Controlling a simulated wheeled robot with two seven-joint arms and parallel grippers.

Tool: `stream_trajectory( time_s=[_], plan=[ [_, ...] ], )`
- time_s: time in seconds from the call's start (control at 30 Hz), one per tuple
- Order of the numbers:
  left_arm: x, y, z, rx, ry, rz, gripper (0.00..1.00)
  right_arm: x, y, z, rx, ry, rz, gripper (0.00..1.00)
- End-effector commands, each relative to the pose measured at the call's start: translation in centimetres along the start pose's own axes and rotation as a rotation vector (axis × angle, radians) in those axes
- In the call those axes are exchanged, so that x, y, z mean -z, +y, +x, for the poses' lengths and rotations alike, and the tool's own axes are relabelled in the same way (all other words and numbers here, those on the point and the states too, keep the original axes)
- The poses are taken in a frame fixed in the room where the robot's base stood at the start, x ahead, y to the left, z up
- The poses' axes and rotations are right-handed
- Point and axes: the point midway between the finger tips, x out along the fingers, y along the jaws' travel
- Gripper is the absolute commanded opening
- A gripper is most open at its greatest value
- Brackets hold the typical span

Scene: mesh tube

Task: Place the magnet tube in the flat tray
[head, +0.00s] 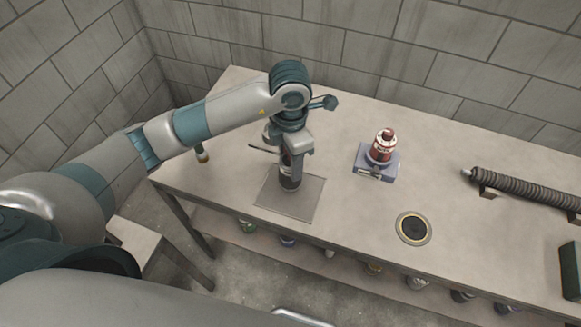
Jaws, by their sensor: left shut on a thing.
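My left gripper (288,163) is shut on a dark upright cylinder, which I take to be the magnet tube (290,182). The gripper comes down from above and hides the tube's upper part. The tube is over the back middle of a flat grey square tray (290,206) on the table. I cannot tell whether its lower end touches the tray. My right gripper is not in view.
A red bottle-like object (382,146) stands on a blue-grey block (376,164). A round black disc (413,228), a ribbed dark tube (530,188) and a green box (571,270) lie to the right. A small dark cylinder (201,153) stands left. Several jars sit below.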

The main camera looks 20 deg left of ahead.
Motion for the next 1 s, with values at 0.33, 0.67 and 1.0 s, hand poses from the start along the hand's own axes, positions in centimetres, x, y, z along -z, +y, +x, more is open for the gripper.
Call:
stream_trajectory(
  time_s=[0.33, 0.67, 1.0],
  plan=[
    [0.0, -0.1, 0.6, 0.003, 0.000, -0.002, 0.00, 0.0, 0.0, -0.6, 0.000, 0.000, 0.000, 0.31],
    [-0.1, -0.1, 3.9, 0.000, -0.001, 0.000, 0.00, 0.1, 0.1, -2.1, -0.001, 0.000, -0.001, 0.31],
    [-0.1, -0.1, 4.2, 0.000, -0.002, 0.000, 0.00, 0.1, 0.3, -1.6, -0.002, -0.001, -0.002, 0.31]
  ],
)
